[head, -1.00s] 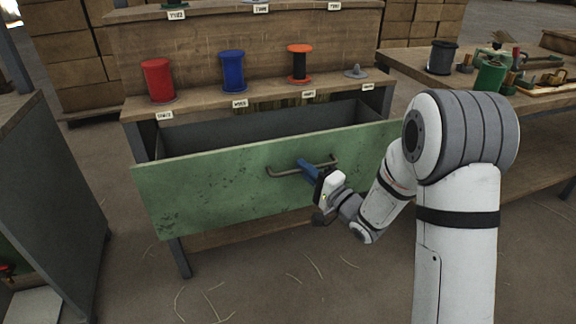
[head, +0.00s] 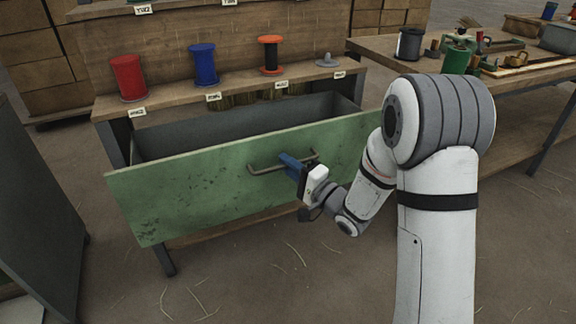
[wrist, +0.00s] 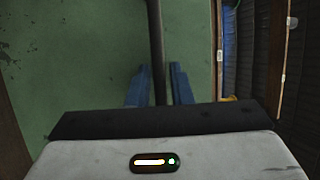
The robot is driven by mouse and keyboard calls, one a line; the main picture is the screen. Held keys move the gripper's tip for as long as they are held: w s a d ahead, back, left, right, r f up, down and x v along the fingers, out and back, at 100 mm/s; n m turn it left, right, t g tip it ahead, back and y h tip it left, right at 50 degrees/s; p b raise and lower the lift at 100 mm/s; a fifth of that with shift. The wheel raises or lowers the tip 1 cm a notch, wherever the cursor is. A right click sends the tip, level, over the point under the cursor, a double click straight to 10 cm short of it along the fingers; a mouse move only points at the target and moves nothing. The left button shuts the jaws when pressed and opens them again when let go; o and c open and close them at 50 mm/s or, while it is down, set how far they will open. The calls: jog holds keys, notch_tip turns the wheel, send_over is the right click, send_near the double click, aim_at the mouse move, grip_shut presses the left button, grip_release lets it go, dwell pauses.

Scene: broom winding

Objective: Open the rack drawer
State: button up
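The rack drawer stands well out from the rack, with its green front (head: 190,195) toward me and its dark, empty-looking inside (head: 240,128) showing behind. A bent metal handle (head: 264,170) is fixed across the front; its bar runs upright in the wrist view (wrist: 156,40). My gripper (head: 288,161) is at the right part of the handle. In the wrist view, its blue fingers (wrist: 158,85) lie on either side of the bar, close against it. The fingertips' contact is partly hard to see.
Red (head: 129,78), blue (head: 203,65) and orange-black (head: 270,56) spools stand on the labelled shelf above the drawer. A workbench (head: 400,48) with a black spool (head: 410,44) is at the right. A dark panel (head: 35,200) stands at the left. Floor in front is clear.

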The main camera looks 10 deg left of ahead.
jog(key=p+v, duration=0.1)
jog(key=v, duration=0.6)
jog(key=shift+s+d+p, duration=0.2)
jog(key=shift+d+p, duration=0.1)
jog(key=shift+f, duration=0.1)
jog(key=w+d+r+n+h+p, duration=0.1)
jog(key=d+r+n+h+p, duration=0.1)
jog(key=d+r+h+p, duration=0.6)
jog(key=d+r+n+h+p, duration=0.1)
jog(key=d+r+h+p, duration=0.45)
jog(key=r+p, duration=0.4)
jog(key=s+d+r+n+g+h+p, duration=0.1)
jog(key=s+r+g+p, duration=0.3)
jog(key=s, duration=0.7)
jog(key=s+d+r+n+g+h+p, duration=0.1)
jog(key=s+d+r+n+g+p, duration=0.1)
jog(key=s+r+g+p, duration=0.3)
jog(key=s+r+p, duration=0.3)
jog(key=s+r, duration=0.3)
jog(key=r, duration=0.1)
jog(key=shift+s+r+h, duration=0.2)
jog(key=shift+s+h, duration=0.15)
jog(key=shift+s, duration=0.05)
